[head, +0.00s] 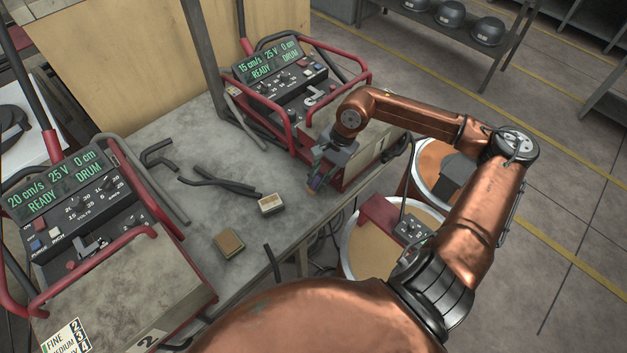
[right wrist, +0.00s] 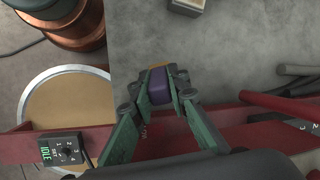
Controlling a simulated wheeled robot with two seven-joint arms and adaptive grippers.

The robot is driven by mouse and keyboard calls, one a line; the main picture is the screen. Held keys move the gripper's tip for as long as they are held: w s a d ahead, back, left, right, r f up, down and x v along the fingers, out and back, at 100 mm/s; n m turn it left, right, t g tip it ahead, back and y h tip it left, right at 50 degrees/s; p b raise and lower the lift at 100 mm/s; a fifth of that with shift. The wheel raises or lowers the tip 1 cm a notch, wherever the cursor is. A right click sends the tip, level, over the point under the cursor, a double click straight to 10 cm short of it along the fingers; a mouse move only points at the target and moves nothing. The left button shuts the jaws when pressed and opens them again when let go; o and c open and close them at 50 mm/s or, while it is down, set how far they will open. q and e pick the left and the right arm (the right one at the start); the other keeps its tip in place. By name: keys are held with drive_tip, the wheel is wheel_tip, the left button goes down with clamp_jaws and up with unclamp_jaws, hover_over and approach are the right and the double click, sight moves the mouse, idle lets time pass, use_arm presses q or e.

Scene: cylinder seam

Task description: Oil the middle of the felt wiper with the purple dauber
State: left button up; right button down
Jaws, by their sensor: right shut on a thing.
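My right gripper (head: 318,178) is shut on the purple dauber (right wrist: 160,88), just above the front edge of the bench, beside the far red-framed machine. In the right wrist view the dauber sits between the green fingers (right wrist: 168,92), with a tan-orange part at its far end. In the head view only a little of the purple dauber (head: 315,184) shows below the fingers. I cannot pick out the felt wiper for certain in either view. My left gripper is not in view.
Two red-framed machines, far (head: 283,78) and near (head: 70,205), stand on the grey bench (head: 200,145). A pale-topped block (head: 271,204), a brown block (head: 228,242) and dark bent rods (head: 222,185) lie between them. Round drums (head: 375,250) stand off the bench's right edge.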

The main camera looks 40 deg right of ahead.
drive_tip(key=shift+w+d+r, duration=0.1)
drive_tip(key=shift+w+r, duration=0.15)
drive_tip(key=shift+r, duration=0.2)
drive_tip(key=shift+r+p, duration=0.55)
drive_tip(key=shift+r, duration=0.4)
drive_tip(key=shift+r+p, duration=0.5)
drive_tip(key=shift+r, duration=1)
drive_tip(key=shift+r+p, duration=0.45)
drive_tip(key=shift+r, duration=1.05)
